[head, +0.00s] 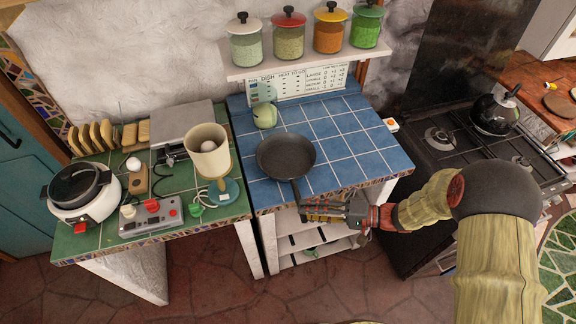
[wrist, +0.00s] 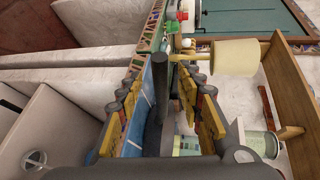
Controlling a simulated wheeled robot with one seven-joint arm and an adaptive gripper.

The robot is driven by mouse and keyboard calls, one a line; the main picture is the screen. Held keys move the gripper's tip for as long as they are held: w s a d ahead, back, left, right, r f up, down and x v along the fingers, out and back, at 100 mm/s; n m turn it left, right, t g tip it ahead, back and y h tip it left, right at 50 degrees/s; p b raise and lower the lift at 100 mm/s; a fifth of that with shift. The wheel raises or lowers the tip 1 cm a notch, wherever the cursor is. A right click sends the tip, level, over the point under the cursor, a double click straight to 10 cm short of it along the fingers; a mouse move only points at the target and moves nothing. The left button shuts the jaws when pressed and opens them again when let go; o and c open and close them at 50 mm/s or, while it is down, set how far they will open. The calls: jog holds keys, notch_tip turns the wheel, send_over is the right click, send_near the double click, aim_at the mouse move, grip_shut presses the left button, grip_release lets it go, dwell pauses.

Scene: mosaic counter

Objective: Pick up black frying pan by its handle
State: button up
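The black frying pan (head: 286,155) lies on the blue-tiled counter near its front edge, its handle (head: 296,188) pointing toward the front edge. My gripper (head: 306,208) is at the front edge, reaching in from the right at the handle's end. In the wrist view, my open gripper (wrist: 165,100) has a finger on each side of the dark handle (wrist: 157,110), with gaps showing. Whether either finger touches the handle is hard to tell.
A pale green round object (head: 265,115) stands behind the pan on the blue counter (head: 355,145). A stove (head: 470,150) with a kettle is at right.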

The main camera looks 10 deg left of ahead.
jog(key=shift+c, duration=1.2)
grip_shut()
jog(key=shift+r, duration=0.1)
